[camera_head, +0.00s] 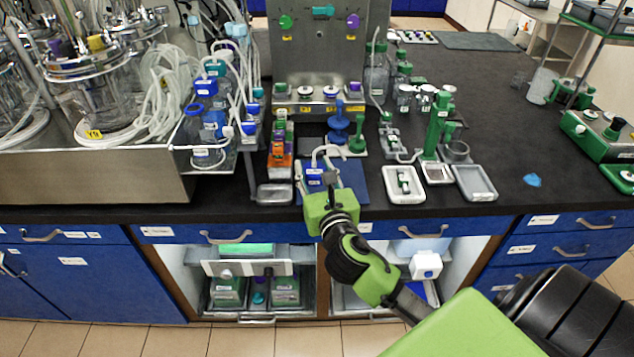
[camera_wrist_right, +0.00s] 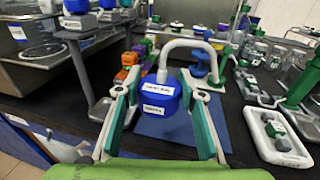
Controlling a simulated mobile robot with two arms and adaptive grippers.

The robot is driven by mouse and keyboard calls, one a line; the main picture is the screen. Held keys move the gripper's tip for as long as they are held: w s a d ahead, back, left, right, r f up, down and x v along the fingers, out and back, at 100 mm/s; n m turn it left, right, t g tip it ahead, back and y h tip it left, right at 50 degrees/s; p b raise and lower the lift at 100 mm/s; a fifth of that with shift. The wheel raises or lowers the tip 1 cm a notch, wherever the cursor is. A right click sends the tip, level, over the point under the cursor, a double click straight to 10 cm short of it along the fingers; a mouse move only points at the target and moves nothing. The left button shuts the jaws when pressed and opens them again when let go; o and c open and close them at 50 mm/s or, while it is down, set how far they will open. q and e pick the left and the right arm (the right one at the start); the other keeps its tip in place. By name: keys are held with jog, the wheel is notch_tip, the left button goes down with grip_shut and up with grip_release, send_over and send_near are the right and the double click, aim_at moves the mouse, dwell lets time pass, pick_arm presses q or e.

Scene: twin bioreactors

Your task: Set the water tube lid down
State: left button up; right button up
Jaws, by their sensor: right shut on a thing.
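The water tube lid is a blue cap with white labels and a curved pale tube rising from its top. In the right wrist view the lid (camera_wrist_right: 160,90) sits between the two fingers of my right gripper (camera_wrist_right: 160,97), which is shut on it. In the head view the lid (camera_head: 315,177) shows just beyond my right gripper (camera_head: 322,188), over the blue mat (camera_head: 352,178) at the counter's front edge. I cannot tell whether the lid touches the mat. My left gripper is not in view.
A grey tray (camera_head: 274,195) and an orange-topped rack (camera_head: 279,168) stand left of the mat. A white tray (camera_head: 404,196) lies to its right. Blue and green stands (camera_head: 338,130) are behind it.

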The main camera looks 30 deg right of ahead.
jog(key=w+d+f, duration=0.1)
jog(key=f, duration=0.1)
jog(key=w+f+b, duration=0.1)
jog(key=w+d+f, duration=0.1)
jog(key=w+f, duration=0.1)
jog(key=shift+d+f, duration=0.3)
jog(key=shift+w+d+f+b, duration=0.15)
jog(key=shift+f+b, duration=0.55)
jog(key=shift+f, duration=1.1)
jog(key=shift+f, duration=0.2)
jog(key=o, duration=0.9)
jog(key=shift+o, duration=0.2)
jog(key=shift+r, duration=0.1)
